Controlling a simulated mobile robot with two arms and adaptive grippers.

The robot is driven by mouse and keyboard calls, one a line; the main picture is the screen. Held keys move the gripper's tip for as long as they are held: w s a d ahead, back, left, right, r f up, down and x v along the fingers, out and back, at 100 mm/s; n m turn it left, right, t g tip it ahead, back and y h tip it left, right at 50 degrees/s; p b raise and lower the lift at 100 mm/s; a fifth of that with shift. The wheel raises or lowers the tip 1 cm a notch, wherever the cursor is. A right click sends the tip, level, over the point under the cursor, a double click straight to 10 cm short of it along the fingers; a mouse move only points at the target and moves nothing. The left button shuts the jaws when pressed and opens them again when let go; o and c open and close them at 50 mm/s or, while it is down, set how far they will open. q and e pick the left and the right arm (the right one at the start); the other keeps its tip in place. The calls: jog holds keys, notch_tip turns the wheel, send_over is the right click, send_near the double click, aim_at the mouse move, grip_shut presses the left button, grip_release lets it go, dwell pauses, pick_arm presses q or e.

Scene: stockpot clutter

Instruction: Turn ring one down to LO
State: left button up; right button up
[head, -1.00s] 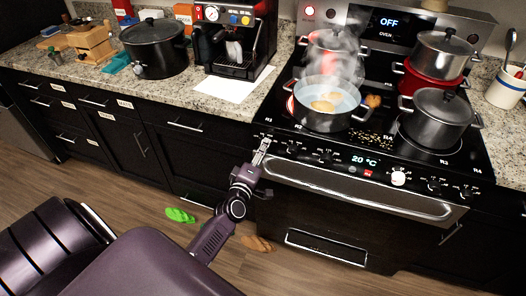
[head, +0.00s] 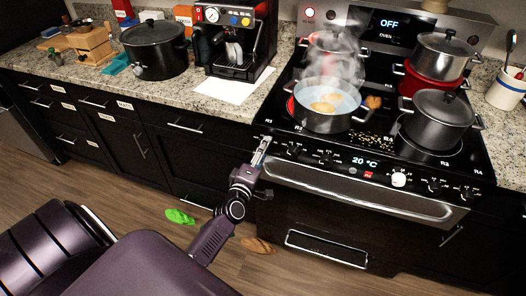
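The stove's control panel (head: 342,160) runs along its front edge, with several small dark knobs and a white one (head: 398,180). A small knob (head: 293,150) sits just right of my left gripper (head: 263,146). The gripper is at the panel's left end, below the R1 mark. Its fingers look close together, but their gap and any contact are too small to tell. It may hide a knob. The steaming pot (head: 325,121) on the front left ring holds water and pale round pieces. Red glow shows at its left edge. My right gripper is out of view.
The oven handle (head: 350,195) juts out just below the panel. Other pots (head: 437,112) stand on the right rings. A white sheet (head: 232,88) lies on the counter left of the stove. Green (head: 180,216) and brown (head: 258,245) slipper-like items lie on the floor.

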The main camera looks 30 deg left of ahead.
pick_arm(q)
jog(key=f+v, duration=0.1)
jog(key=v, duration=1.1)
jog(key=shift+r, duration=0.45)
